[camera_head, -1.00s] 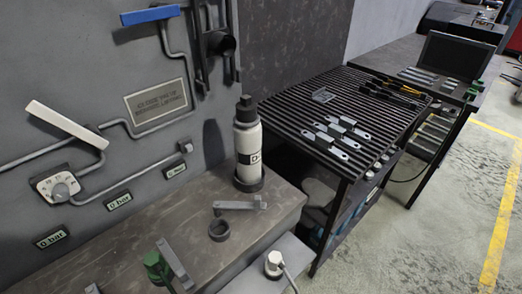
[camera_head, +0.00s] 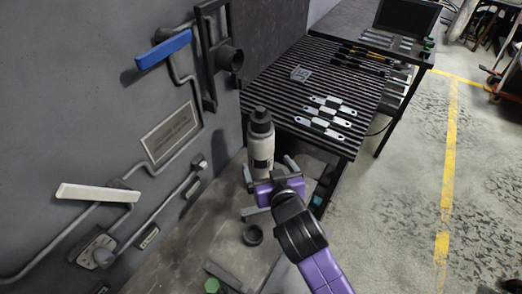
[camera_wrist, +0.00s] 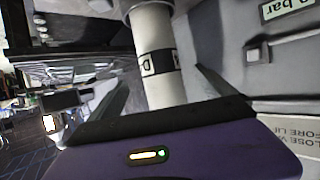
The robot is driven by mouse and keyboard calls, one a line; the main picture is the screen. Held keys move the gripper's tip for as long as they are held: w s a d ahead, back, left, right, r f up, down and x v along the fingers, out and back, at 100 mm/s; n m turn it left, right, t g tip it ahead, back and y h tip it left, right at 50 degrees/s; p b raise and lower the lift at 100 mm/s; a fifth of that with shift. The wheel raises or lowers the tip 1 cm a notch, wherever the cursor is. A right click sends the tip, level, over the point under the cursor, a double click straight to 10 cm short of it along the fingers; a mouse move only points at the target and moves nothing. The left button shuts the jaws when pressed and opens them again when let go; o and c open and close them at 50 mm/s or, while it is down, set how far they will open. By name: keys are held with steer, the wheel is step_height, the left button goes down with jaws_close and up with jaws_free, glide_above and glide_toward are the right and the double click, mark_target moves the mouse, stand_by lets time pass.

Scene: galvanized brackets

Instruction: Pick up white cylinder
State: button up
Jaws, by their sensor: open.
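The white cylinder (camera_head: 261,148) stands upright on the brown bench top, with a black cap and a black label band. It also shows in the wrist view (camera_wrist: 181,84), large and near the middle. My gripper (camera_head: 270,170) is open at the cylinder's near side. In the wrist view its two fingers (camera_wrist: 161,76) lie left and right of the cylinder, with gaps visible on both sides. The cylinder's lower part is hidden behind the gripper in the head view. I see no clear contact.
A dark ring (camera_head: 252,235) lies on the bench in front. The grey wall with pipes, a blue lever (camera_head: 164,49) and a white lever (camera_head: 97,192) rises on the left. A ribbed black table (camera_head: 290,92) with metal brackets (camera_head: 323,123) stands behind.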

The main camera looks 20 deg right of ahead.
steer(key=shift+w+r, duration=0.1)
steer(key=shift+w, duration=0.7)
steer(key=shift+f+p+x, duration=0.15)
steer(key=shift+p+x, duration=0.3)
steer(key=shift+x, duration=1.25)
steer(key=shift+f+p+x, duration=0.2)
steer(key=shift+p+x, duration=0.25)
steer(key=shift+x, duration=1.25)
steer(key=shift+s, duration=0.15)
jaws_close()
steer(key=shift+r, duration=0.35)
